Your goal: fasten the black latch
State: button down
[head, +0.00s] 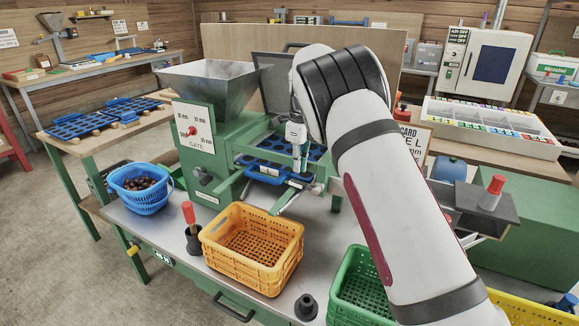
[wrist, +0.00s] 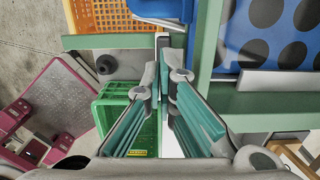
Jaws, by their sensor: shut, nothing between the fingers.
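I cannot pick out the black latch with certainty in either view; my arm and gripper cover part of the green machine (head: 222,150). The machine has a grey hopper on top and a raised dark grey panel (head: 272,82) behind its sieve area. A blue sieve tray (head: 262,170) with round holes lies in its green frame, and it also shows at the upper right of the wrist view (wrist: 285,60). My gripper (wrist: 167,76) is shut and empty, its teal-padded fingers beside the green frame rail. In the head view it points down at the frame's front.
An orange crate (head: 237,263) stands in front of the machine, with a red-handled black post (head: 193,240) beside it. A green crate (head: 352,285) is on the right, partly behind my arm. A blue basket of chestnuts (head: 143,202) stands left. Free bench top is narrow.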

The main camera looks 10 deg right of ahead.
notch_tip(320, 180, up, 10)
jog(key=w+a, duration=0.1)
jog(key=shift+w+a, duration=0.15)
jog(key=shift+a, duration=0.2)
